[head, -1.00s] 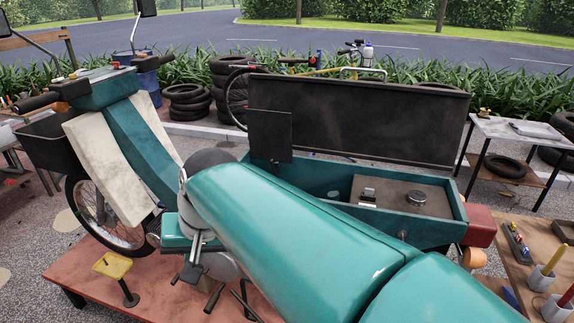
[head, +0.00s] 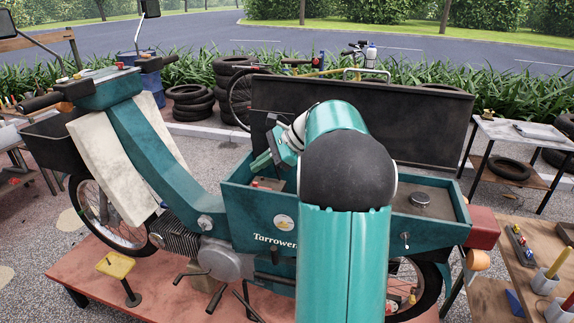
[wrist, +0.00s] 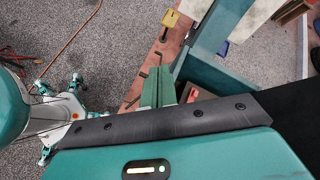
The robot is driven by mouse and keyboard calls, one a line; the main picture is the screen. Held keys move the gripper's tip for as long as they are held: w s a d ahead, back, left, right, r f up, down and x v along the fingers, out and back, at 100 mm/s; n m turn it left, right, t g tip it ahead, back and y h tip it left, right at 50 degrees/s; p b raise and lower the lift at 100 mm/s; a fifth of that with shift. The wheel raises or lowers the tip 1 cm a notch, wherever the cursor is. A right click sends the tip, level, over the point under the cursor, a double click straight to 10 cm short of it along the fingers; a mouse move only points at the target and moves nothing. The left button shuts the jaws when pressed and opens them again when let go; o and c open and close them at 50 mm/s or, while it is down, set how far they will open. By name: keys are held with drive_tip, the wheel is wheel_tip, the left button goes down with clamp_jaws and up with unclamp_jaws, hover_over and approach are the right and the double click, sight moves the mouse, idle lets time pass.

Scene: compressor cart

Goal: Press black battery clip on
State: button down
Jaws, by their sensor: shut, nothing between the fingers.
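A teal moped (head: 150,150) stands with its long storage box (head: 235,215) open. Inside the box's left end in the head view sits a small brown-grey block with a red piece (head: 256,184) on it, perhaps the battery and a terminal. I cannot make out the black battery clip in either view. My gripper (head: 260,162) hangs over this left end, its fingers together and empty. In the wrist view its teal fingers (wrist: 157,78) are side by side, and a small red patch (wrist: 193,92) shows just right of them. My arm hides the middle of the box.
The raised black lid (head: 430,125) stands along the box's far side. A silver round cap (head: 419,199) is at the box's right end. A workbench (head: 520,260) with tools is at the right. The moped stands on a red platform (head: 75,270).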

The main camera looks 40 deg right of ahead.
drive_tip(key=s+d+f+m+t, duration=0.2)
drive_tip(key=d, duration=0.6)
drive_tip(key=s+d+f+m+t, duration=0.1)
drive_tip(key=s+d+f+m, duration=0.1)
drive_tip(key=d, duration=0.6)
drive_tip(key=s+d+f+m+t, duration=0.2)
drive_tip(key=d+m, duration=0.2)
drive_tip(key=d, duration=0.4)
drive_tip(key=shift+s+f+t, duration=0.2)
drive_tip(key=shift+s+t, duration=0.1)
drive_tip(key=shift+s, duration=0.05)
drive_tip(key=shift+a, duration=0.1)
drive_tip(key=x, duration=1.4)
drive_tip(key=shift+r, duration=0.1)
